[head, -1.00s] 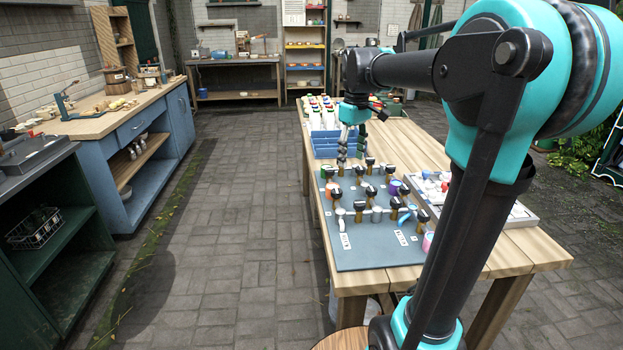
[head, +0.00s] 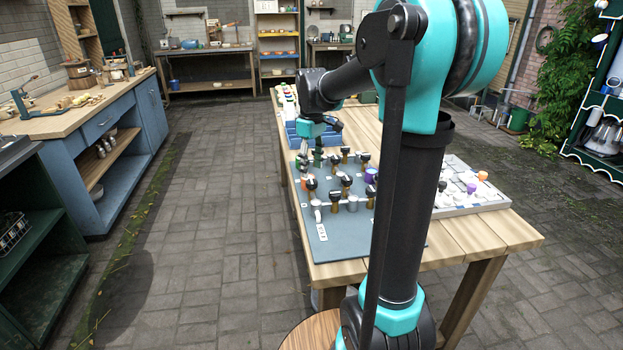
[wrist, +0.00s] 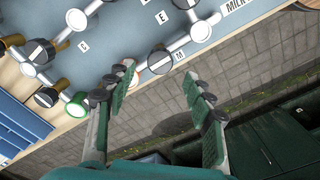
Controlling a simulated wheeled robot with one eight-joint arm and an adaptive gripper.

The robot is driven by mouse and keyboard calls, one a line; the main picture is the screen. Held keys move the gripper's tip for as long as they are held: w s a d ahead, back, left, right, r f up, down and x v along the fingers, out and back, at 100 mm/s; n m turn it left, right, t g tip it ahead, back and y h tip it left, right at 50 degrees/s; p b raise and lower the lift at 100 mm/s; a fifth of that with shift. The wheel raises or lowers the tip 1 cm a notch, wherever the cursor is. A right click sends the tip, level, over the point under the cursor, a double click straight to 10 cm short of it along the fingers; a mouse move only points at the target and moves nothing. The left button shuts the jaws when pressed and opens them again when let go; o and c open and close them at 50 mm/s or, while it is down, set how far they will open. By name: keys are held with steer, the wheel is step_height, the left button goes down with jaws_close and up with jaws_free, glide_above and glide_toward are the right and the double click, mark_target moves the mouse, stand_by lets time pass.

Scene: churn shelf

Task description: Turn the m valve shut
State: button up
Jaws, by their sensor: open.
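The m valve (wrist: 160,62) is a round dark knob with a pale band across it, on a white pipe of the grey board, beside a label reading M (wrist: 179,81). My gripper (wrist: 156,84) is open and empty in the wrist view, its fingers apart. The valve appears just beyond the fingertips, between them in the picture; I see no contact. In the head view my gripper (head: 318,160) is over the far left part of the grey board (head: 345,238). I cannot single out the m valve there.
Other valves stand close by, including one near label E (wrist: 188,3) and one near label C (wrist: 38,50). A green ring (wrist: 76,105) sits near the left finger. Blue bins (head: 298,140) stand behind the board, a white tray (head: 480,193) to its right. Paved floor lies left.

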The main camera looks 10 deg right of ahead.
mark_target(312, 182)
steer(key=shift+f, duration=2.35)
steer(key=c, duration=1.2)
